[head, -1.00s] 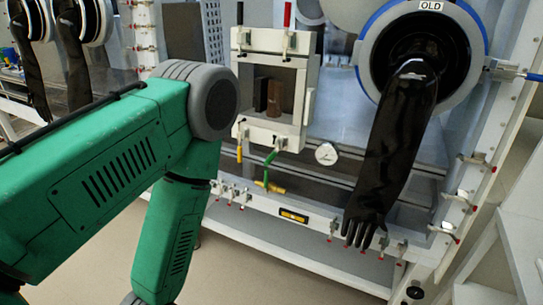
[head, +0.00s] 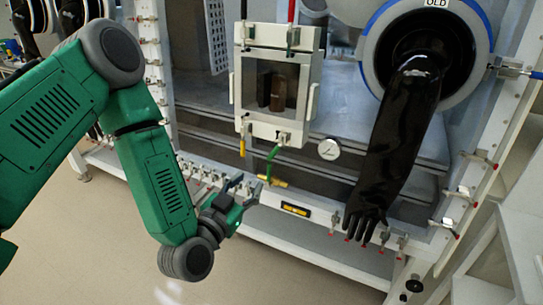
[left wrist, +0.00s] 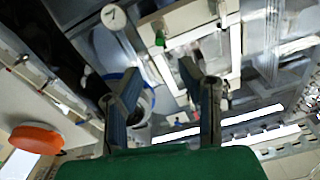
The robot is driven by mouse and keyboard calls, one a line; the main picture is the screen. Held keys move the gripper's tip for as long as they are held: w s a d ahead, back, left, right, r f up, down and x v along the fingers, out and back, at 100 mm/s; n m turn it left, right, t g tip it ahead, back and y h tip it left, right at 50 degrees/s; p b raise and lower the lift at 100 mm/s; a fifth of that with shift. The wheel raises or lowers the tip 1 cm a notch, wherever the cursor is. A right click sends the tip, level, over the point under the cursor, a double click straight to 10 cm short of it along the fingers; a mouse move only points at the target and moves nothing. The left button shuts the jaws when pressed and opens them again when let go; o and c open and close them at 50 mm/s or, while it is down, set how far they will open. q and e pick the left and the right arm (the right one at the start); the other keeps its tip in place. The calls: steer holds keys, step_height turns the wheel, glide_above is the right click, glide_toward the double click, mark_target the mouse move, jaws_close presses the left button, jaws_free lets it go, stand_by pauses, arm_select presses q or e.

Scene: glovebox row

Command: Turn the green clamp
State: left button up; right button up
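The green clamp (head: 272,158) has a green handle that hangs down, slightly curved, from the lower right of the white window frame (head: 260,128). In the left wrist view the green clamp (left wrist: 160,38) shows beyond and between the fingers, near the top. My left gripper (head: 240,200) is below and to the left of the clamp, apart from it. Its two fingers (left wrist: 158,75) are spread with nothing between them. My right gripper is not in either view.
A yellow-handled clamp (head: 242,147) hangs left of the green one. A round gauge (head: 329,149) sits to the right, before a black glove (head: 395,150). A white rail with several small fittings (head: 325,215) runs below. Open floor (head: 110,230) lies at lower left.

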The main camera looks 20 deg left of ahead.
mark_target(272, 157)
arm_select(q)
steer(key=w, duration=1.2)
steer(key=shift+w+d, duration=0.2)
steer(key=shift+w, duration=0.05)
jaws_close()
